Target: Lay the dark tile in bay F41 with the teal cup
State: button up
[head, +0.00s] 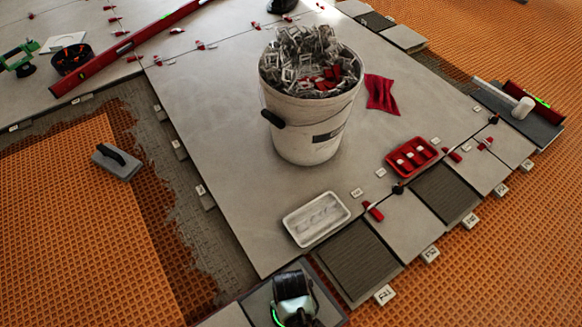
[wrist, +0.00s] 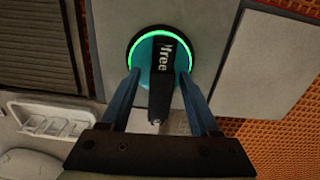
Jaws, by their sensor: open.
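The teal cup (wrist: 148,55) has a lit green ring and a black handle reading "free". It sits on a grey tile (wrist: 212,45), apparently the dark tile (head: 258,302), at the bottom of the head view. My gripper (wrist: 160,85) is open, its blue fingers either side of the cup's handle; whether they touch it I cannot tell. The bay is empty.
A white tray (head: 316,218) lies by the bay's far edge, with a red clip (head: 373,211) nearby. A white bucket of clips (head: 312,125) stands behind. A laid tile (head: 402,225) borders the bay, then another open dark bay (head: 444,193). Orange matting (head: 500,270) lies at the right.

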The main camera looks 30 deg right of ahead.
jog(key=shift+f, duration=0.35)
grip_shut()
dwell(1.2)
dwell(0.4)
jog(key=shift+r, duration=0.1)
